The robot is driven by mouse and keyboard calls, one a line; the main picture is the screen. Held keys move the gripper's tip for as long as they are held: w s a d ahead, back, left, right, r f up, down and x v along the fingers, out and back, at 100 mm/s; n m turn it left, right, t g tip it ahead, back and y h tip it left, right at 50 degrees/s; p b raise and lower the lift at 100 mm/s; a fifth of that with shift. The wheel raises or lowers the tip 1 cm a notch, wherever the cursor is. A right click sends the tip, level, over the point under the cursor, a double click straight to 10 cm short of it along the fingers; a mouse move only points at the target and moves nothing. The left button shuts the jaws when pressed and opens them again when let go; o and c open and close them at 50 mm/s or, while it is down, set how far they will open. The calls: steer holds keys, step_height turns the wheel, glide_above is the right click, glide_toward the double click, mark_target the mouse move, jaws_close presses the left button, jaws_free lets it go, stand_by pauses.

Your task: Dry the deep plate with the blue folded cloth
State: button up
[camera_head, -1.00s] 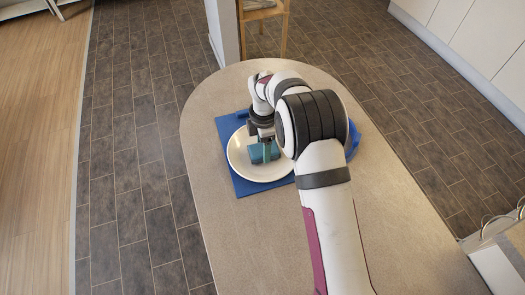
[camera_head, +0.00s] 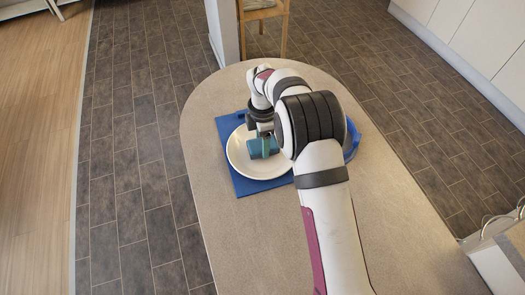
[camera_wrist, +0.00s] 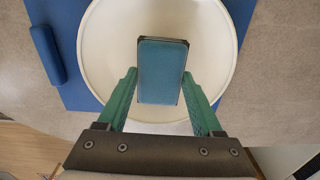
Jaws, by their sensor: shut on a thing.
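The deep plate (camera_head: 250,170) is white and round and lies on a blue mat (camera_head: 246,187) on the counter; it also shows in the wrist view (camera_wrist: 105,55). My gripper (camera_wrist: 162,95) points down over the plate with its green fingers on both sides of the blue folded cloth (camera_wrist: 162,72). The gripper is shut on this cloth, a teal-blue block with dark edges. In the head view the cloth (camera_head: 258,150) is over the plate's inside, right of its middle. I cannot tell whether it presses on the plate. My arm hides the plate's right side.
A small blue roll-shaped thing (camera_wrist: 47,55) lies on the mat left of the plate. A blue rounded thing (camera_head: 353,142) shows partly behind my arm on the right.

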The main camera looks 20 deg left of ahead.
step_height(320, 180, up, 8)
steer(key=shift+r, duration=0.1)
stand_by(0.4)
stand_by(0.4)
